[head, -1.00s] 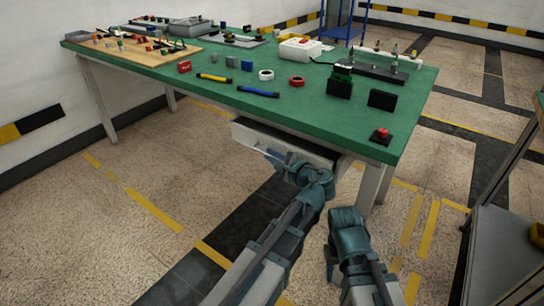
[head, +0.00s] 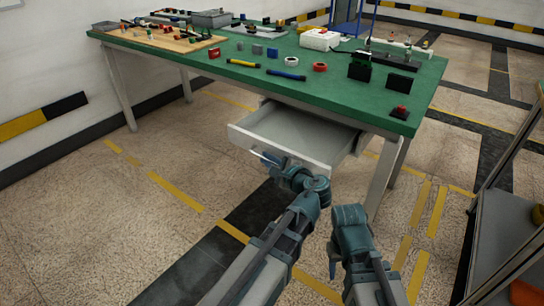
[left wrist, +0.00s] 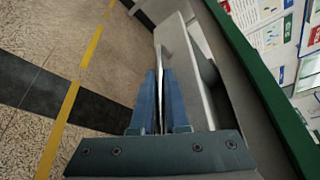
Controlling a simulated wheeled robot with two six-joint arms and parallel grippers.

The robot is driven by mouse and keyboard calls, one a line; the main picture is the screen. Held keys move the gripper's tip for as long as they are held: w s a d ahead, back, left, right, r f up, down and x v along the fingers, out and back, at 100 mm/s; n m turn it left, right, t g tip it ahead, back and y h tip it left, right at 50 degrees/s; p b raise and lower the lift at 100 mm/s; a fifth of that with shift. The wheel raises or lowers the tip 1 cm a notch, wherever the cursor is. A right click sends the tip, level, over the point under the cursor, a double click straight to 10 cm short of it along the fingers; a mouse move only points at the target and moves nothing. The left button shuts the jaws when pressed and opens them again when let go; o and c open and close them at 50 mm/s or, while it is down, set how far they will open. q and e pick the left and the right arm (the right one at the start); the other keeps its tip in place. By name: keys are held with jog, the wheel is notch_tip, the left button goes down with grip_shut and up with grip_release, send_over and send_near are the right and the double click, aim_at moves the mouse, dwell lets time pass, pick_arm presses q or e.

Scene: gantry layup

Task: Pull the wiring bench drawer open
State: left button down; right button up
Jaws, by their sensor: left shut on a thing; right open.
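The wiring bench (head: 345,105) has a green top and grey legs. Its pale grey drawer (head: 241,137) stands well out from under the near edge, and its inside is visible and looks empty. My left gripper (head: 266,158) is at the drawer's front, shut on the drawer handle, which is mostly hidden by the fingers. My right gripper (head: 332,262) hangs empty and open low over the floor, right of the left arm, apart from the bench.
On the bench top lie a red tape roll (head: 320,67), a white tape roll (head: 291,61), a blue marker-like tool (head: 286,75) and black blocks (head: 399,82). A grey shelf unit (head: 500,235) stands at the right. The floor before the drawer is clear.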

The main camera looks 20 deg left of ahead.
pick_arm(q)
jog(key=shift+s+a, duration=0.3)
jog(key=shift+s, duration=0.4)
pick_arm(e)
jog(key=shift+s+a, duration=0.15)
jog(key=shift+s, duration=0.25)
pick_arm(q)
jog(key=c, duration=1.2)
grip_release()
